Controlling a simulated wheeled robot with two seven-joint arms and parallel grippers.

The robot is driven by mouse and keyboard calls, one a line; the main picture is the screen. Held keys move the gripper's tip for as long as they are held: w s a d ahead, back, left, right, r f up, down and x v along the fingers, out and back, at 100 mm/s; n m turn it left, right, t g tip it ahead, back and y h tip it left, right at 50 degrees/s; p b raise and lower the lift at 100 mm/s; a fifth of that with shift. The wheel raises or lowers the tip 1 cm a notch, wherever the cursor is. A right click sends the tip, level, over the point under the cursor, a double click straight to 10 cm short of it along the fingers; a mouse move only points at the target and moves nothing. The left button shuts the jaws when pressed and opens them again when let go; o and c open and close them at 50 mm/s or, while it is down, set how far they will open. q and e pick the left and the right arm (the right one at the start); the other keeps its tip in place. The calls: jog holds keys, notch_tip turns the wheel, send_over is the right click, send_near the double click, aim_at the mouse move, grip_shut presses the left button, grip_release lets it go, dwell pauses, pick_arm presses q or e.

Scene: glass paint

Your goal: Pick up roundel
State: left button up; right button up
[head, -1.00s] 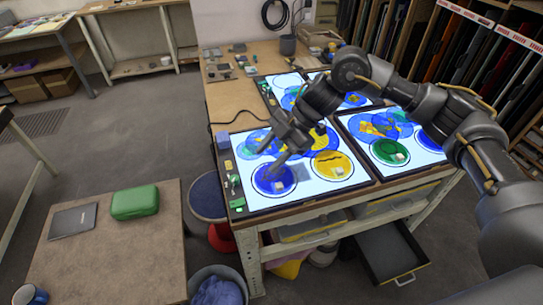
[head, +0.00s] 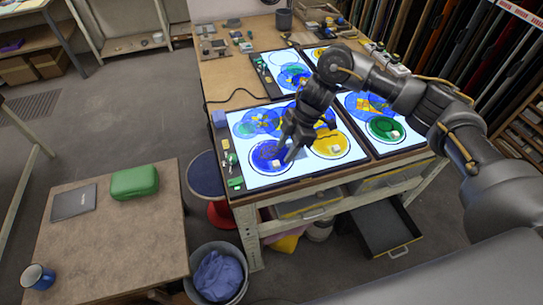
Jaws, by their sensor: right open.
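A blue roundel (head: 264,153) with a small pale block (head: 275,163) on it lies in a ring at the front left of a lit panel (head: 310,171). A yellow roundel (head: 325,147) lies to its right, and a green roundel (head: 382,128) lies on the panel further right. Blue and yellow overlapping roundels (head: 260,120) lie behind. My right gripper (head: 289,153) is open and points down at the right side of the blue roundel, partly covering it. I cannot tell whether its fingers touch anything. My left gripper is out of view.
A green case (head: 134,181) and a dark flat folder (head: 74,202) lie on a low table at the left. A bucket with blue cloth (head: 218,277), a stool (head: 206,174) and an open drawer (head: 384,228) stand below and before the workbench. Racks of glass sheets (head: 450,40) stand behind.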

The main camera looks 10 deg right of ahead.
aim_at(279, 162)
jog(key=shift+p+x, duration=0.7)
jog(key=shift+x, duration=1.85)
jog(key=shift+w+d, duration=0.1)
jog(key=shift+d, duration=0.05)
grip_shut()
